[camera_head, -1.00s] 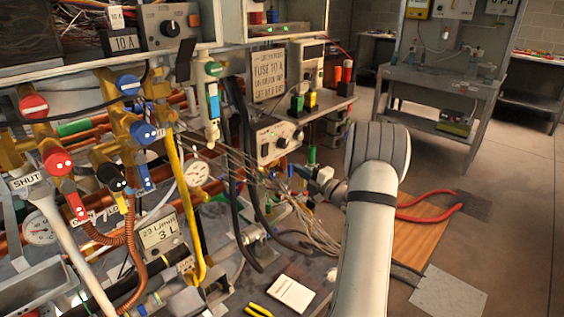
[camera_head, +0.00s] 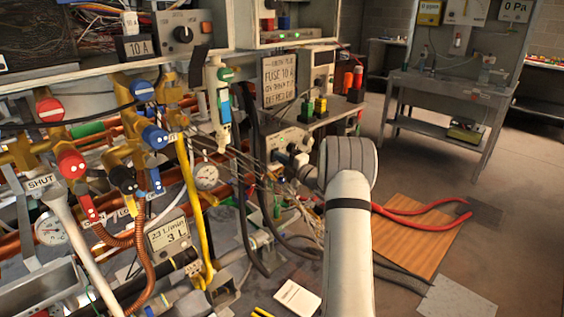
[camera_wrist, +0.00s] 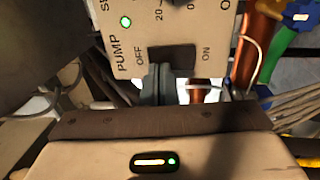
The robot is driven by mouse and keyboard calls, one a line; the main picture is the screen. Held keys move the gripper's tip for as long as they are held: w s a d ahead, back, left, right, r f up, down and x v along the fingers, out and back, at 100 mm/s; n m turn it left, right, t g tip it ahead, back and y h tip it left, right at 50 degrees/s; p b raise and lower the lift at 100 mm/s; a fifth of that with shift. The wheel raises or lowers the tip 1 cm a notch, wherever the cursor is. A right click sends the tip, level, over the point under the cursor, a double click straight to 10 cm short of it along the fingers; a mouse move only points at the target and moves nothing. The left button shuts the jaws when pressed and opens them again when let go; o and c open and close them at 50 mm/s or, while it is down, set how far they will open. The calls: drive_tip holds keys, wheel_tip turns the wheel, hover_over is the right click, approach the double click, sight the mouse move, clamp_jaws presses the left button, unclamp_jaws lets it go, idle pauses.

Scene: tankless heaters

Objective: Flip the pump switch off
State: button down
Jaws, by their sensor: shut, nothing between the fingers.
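The beige pump panel (camera_wrist: 205,68) fills the top of the wrist view, with PUMP, OFF and ON lettering and a lit green lamp (camera_wrist: 125,22). The dark pump switch (camera_wrist: 174,54) sits between OFF and ON. My gripper (camera_wrist: 160,72) is shut and empty, its dark fingertips at the lower edge of the switch, nearer the OFF side. They partly hide the switch, so its tilt and any contact are unclear. In the head view, my gripper (camera_head: 297,160) is in front of the panel (camera_head: 284,138), which my arm partly covers.
Wires and a copper pipe (camera_wrist: 259,30) with a blue valve handle (camera_wrist: 298,15) lie close beside the panel. Cables hang below it. Open floor lies to the right.

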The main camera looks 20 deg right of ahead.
drive_tip(key=r+b+v, duration=0.1)
drive_tip(key=r+v, duration=0.2)
drive_tip(key=v, duration=1)
drive_tip(key=shift+s+b, duration=0.3)
drive_tip(key=shift+s, duration=0.1)
drive_tip(key=shift+d+r, duration=0.1)
drive_tip(key=shift+r, duration=0.05)
